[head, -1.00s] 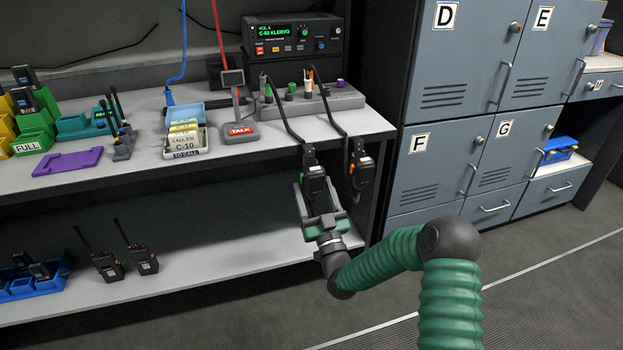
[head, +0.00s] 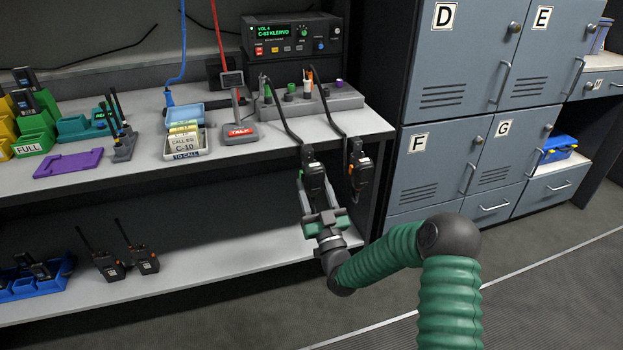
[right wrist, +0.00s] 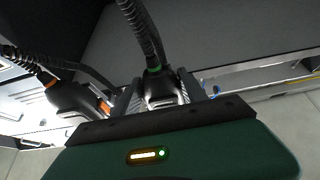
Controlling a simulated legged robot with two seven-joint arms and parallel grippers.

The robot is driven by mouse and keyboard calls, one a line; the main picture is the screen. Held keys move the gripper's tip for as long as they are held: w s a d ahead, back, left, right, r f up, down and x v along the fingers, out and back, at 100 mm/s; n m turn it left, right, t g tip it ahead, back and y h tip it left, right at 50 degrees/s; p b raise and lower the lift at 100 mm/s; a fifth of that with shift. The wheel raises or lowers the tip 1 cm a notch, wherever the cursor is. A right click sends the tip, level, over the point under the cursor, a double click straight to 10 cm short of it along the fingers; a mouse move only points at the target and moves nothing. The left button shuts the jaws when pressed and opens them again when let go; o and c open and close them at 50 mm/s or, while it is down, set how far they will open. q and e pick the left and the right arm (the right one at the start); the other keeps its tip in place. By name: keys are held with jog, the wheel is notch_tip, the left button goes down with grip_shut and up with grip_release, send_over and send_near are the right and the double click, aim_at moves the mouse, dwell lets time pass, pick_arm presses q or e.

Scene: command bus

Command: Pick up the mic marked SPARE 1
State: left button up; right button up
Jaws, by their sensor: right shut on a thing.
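Two black hand mics on coiled cords hang at the front edge of the desk. The left mic (head: 314,178) shows a green ring at its cord in the right wrist view (right wrist: 158,88). The other mic (head: 361,172) hangs just to its right and has an orange ring in the right wrist view (right wrist: 76,98). No SPARE 1 marking is readable on either. My right gripper (head: 318,200) is shut on the left mic, with a finger on each side of its body. The mic still hangs at the desk edge. My left gripper is out of view.
The desk (head: 240,155) holds a radio unit (head: 292,36), a TALK stand (head: 240,132), a card tray (head: 186,150) and a purple frame (head: 75,161). A lower shelf (head: 220,255) holds handheld radios (head: 107,265). Grey lockers (head: 437,160) stand at right.

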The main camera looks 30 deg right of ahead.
aim_at(317, 179)
jog(key=shift+r+p, duration=1.2)
jog(key=shift+r, duration=0.65)
jog(key=shift+s+a+r+p, duration=0.1)
jog(key=shift+s+a+p, duration=0.15)
jog(key=shift+s, duration=0.5)
jog(key=shift+s+a+r+p, duration=0.1)
jog(key=shift+s+p, duration=0.1)
jog(key=shift+s, duration=0.5)
jog(key=s, duration=0.2)
jog(key=s+a, duration=0.1)
jog(key=s, duration=0.1)
jog(key=shift+r+p, duration=0.2)
jog(key=shift+p, duration=0.1)
jog(key=shift+w, duration=0.1)
